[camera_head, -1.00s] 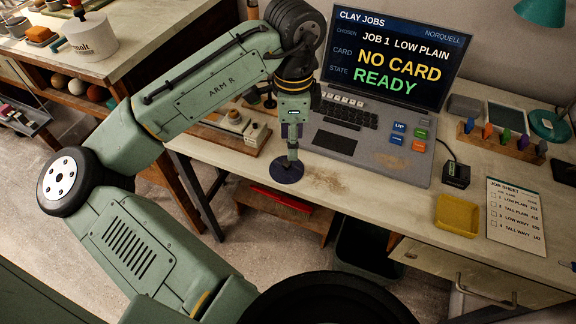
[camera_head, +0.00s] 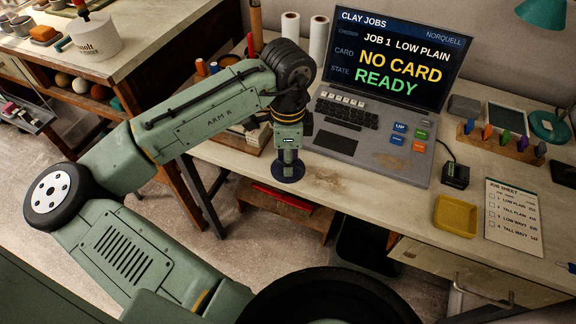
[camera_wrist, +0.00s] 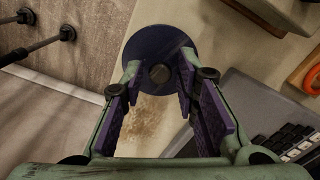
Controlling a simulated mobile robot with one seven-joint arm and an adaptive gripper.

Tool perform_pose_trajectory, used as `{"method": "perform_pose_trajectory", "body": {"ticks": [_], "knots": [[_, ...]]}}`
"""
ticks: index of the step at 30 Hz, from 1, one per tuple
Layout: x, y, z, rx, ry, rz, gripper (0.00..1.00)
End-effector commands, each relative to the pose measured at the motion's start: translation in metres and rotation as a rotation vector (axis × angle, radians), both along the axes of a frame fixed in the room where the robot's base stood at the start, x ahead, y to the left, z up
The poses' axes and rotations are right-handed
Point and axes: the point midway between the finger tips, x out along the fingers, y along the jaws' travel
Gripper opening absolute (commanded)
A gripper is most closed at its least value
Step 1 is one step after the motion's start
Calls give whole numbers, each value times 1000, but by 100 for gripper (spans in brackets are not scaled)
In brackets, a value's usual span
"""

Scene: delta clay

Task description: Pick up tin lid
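The tin lid (camera_head: 287,174) is a dark blue round disc near the front left edge of the desk. In the wrist view the lid (camera_wrist: 150,40) lies beyond my fingertips, with a small dark round knob (camera_wrist: 160,73) at its middle. My gripper (camera_head: 288,166) is right over the lid, pointing down. In the wrist view my gripper (camera_wrist: 160,68) is open, its purple-padded fingers on either side of the knob, with gaps visible. The fingers cover part of the lid. I cannot tell the exact height of the fingertips above it.
A laptop (camera_head: 345,145) stands to the right of my gripper, its keyboard near the right finger in the wrist view. A yellow tray (camera_head: 456,215) and a job sheet (camera_head: 514,212) lie further right. A brown stain (camera_head: 328,178) marks clear desk beside the lid.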

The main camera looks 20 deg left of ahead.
Motion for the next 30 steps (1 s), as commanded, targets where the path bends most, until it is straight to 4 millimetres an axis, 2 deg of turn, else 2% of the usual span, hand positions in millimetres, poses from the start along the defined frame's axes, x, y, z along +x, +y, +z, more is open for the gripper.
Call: {"method": "perform_pose_trajectory", "body": {"ticks": [1, 11, 23, 30], "knots": [[0, 0, 0, 0, 0, 0, 23], [0, 0, 0, 0, 0, 0, 1], [0, 0, 4, 2, -1, 0, 0], [1, 0, 26, 1, -3, -1, 0]]}}
